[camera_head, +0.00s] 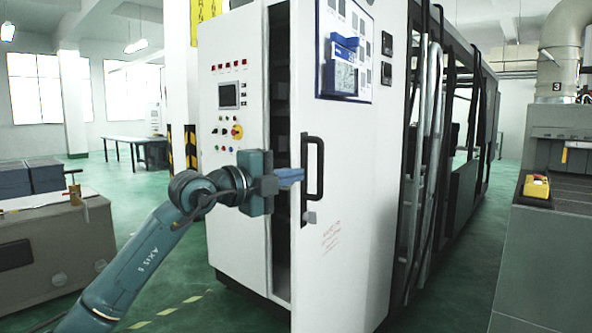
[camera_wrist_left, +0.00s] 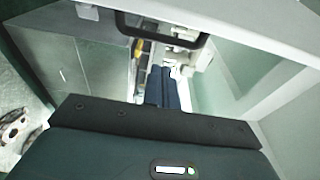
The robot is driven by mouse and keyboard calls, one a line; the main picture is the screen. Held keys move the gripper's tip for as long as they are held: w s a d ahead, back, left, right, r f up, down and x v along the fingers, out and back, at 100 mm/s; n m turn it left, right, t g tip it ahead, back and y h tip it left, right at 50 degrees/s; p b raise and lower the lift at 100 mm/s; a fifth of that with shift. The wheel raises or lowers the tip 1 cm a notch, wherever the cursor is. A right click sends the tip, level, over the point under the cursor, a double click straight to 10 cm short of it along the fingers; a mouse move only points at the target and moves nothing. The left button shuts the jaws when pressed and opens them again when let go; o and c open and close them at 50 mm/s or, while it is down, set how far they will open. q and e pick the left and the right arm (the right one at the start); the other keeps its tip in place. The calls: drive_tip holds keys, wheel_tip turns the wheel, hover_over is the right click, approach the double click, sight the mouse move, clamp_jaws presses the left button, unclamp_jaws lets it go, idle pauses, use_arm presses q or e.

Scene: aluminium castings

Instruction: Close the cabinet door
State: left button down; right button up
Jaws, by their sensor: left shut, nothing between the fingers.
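The white cabinet (camera_head: 240,180) stands in the middle of the head view, with a screen, buttons and a red knob on its front. Its white door (camera_head: 350,230) stands open on the right, and a gap with a dark interior shows between door and body. The door's black handle (camera_head: 318,168) is near its free edge; a dark handle also shows in the left wrist view (camera_wrist_left: 160,35). My left gripper (camera_head: 300,177) is shut and empty, its blue fingers at the gap beside the handle. I cannot tell whether they touch the door. My right gripper is not in view.
A grey bench (camera_head: 60,240) with dark blue boxes (camera_head: 45,177) stands at the left. A grey machine (camera_head: 550,240) with a yellow control box (camera_head: 537,186) stands at the right. Dark framing and pipes run behind the door. Green floor is free between bench and cabinet.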

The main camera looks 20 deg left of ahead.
use_arm(q)
drive_tip(key=x, duration=0.6)
drive_tip(key=shift+w+a+p, duration=0.15)
drive_tip(key=shift+a+p, duration=0.35)
drive_tip(key=shift+a, duration=1.55)
